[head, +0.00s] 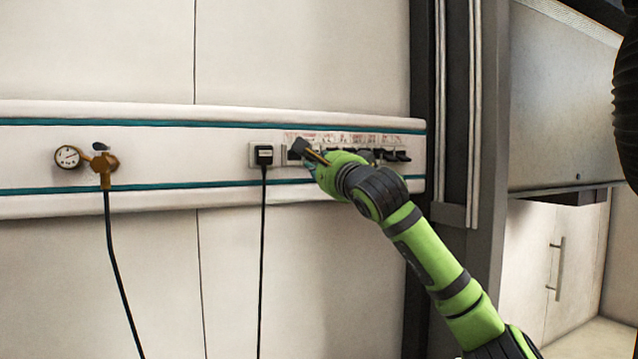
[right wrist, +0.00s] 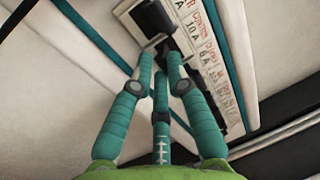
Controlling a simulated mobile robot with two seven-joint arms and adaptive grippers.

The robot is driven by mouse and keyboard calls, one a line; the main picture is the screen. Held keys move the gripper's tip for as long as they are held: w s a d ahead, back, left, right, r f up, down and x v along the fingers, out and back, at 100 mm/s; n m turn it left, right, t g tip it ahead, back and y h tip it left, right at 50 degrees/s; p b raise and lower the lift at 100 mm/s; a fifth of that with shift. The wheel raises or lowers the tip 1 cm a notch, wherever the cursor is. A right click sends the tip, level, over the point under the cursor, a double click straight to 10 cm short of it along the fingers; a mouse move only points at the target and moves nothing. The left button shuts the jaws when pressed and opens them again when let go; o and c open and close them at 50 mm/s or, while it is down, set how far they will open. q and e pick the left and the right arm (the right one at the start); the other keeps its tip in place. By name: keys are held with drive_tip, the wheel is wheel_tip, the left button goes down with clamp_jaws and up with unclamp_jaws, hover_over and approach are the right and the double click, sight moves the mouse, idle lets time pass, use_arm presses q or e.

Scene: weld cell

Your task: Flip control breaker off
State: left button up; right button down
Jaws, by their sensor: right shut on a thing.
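A row of black breakers (head: 402,156) sits in a white wall rail, under a strip of red and black print. The strip shows larger in the right wrist view (right wrist: 205,45); part of a word like "CONTROL" and amp ratings can be read. My right gripper (head: 311,165) is at the left end of the row. In the right wrist view its teal fingertips (right wrist: 160,66) are drawn together at a dark breaker part, shut on what seems a breaker switch. The fingers hide most of that switch, so its position cannot be told. My left gripper is not in view.
A black plug (head: 264,155) with a hanging cable sits just left of the breakers. Further left are a round gauge (head: 67,157) and a brass valve (head: 104,165) with a hose. A dark post (head: 424,80) stands right of the rail. The wall below the rail is mostly clear.

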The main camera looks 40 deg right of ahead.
drive_tip(key=shift+w+f+t+b, duration=0.1)
drive_tip(key=shift+f+t+b, duration=0.2)
drive_tip(key=shift+b, duration=0.15)
drive_tip(key=shift+r, duration=0.1)
drive_tip(key=c, duration=1.2)
unclamp_jaws()
drive_tip(key=v, duration=1.2)
drive_tip(key=shift+w, duration=0.15)
